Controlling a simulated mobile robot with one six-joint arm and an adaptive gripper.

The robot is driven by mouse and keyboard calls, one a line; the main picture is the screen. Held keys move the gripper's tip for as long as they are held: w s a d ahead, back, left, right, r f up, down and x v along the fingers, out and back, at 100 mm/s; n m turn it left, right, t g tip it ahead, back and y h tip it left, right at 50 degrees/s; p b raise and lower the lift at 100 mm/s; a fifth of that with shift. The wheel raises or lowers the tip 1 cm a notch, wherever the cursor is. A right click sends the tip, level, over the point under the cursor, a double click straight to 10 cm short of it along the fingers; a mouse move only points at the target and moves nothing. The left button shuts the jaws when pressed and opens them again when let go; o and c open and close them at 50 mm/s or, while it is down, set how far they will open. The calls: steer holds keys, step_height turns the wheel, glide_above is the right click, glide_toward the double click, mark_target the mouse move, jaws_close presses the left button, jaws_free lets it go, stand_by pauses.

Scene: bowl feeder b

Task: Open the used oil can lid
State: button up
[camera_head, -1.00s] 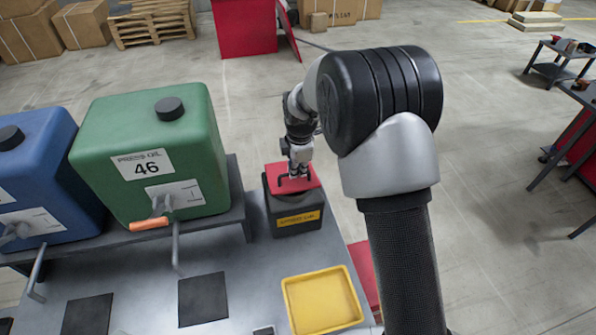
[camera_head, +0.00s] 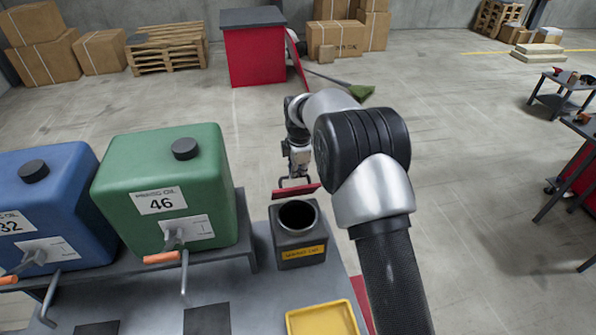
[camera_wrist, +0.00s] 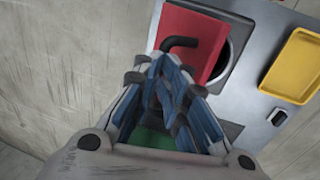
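The used oil can (camera_head: 300,256) is a dark grey box with a yellow label, standing on the bench's right end. Its round dark mouth shows. The red lid (camera_head: 297,193) is swung up at the can's far edge. My gripper (camera_head: 298,174) is at the lid's black handle, beyond the can. In the wrist view the red lid (camera_wrist: 207,45) covers part of the round mouth (camera_wrist: 222,62). The black handle (camera_wrist: 181,42) is just past my gripper's fingertips (camera_wrist: 158,63), which are close together. Whether they grip the handle is unclear.
A green oil tank (camera_head: 165,205) with an orange-handled tap stands left of the can, and a blue tank (camera_head: 45,210) is farther left. A yellow tray (camera_head: 322,319) lies in front of the can. The floor behind the can is clear up to a red cabinet (camera_head: 256,57).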

steer(key=shift+o, duration=1.2)
steer(key=shift+s+x, duration=0.2)
steer(key=shift+x, duration=0.75)
steer(key=shift+r, duration=0.2)
